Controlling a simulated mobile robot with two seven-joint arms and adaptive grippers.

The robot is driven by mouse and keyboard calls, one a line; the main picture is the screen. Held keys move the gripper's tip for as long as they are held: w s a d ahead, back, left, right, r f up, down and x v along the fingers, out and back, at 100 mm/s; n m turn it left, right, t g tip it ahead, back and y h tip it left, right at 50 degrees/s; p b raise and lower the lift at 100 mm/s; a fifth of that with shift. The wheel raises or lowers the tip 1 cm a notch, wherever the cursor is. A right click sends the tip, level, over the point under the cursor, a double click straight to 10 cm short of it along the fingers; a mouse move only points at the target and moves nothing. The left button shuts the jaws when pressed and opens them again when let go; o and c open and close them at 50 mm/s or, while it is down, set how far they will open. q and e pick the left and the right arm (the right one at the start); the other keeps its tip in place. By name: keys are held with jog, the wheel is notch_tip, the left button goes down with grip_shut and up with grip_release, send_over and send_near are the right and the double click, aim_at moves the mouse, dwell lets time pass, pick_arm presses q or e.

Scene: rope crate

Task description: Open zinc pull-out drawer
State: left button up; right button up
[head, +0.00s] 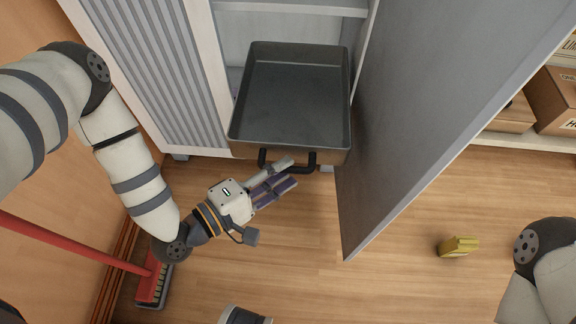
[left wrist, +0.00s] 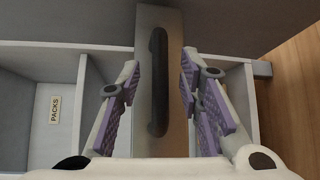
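The zinc drawer (head: 294,97) is a dark grey, empty metal tray that sticks out of the cabinet in the head view. Its black bar handle (head: 312,161) is on the front face. The handle also shows in the left wrist view (left wrist: 158,82), lengthwise between the purple-padded fingers. My left gripper (head: 287,174) is at the handle with its fingers apart; a gap shows on each side of the bar. One finger hides part of the handle in the head view. Only part of my right arm shows at the lower right; its gripper is out of view.
A grey cabinet door (head: 425,110) stands open right of the drawer. A red broom (head: 153,280) leans at the lower left. A yellow object (head: 458,247) lies on the wooden floor. Cardboard boxes (head: 553,98) sit on a shelf at right. A PACKS label (left wrist: 55,110) marks a compartment.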

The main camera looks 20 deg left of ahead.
pick_arm(q)
jog(key=v, duration=1)
jog(key=shift+d, duration=0.1)
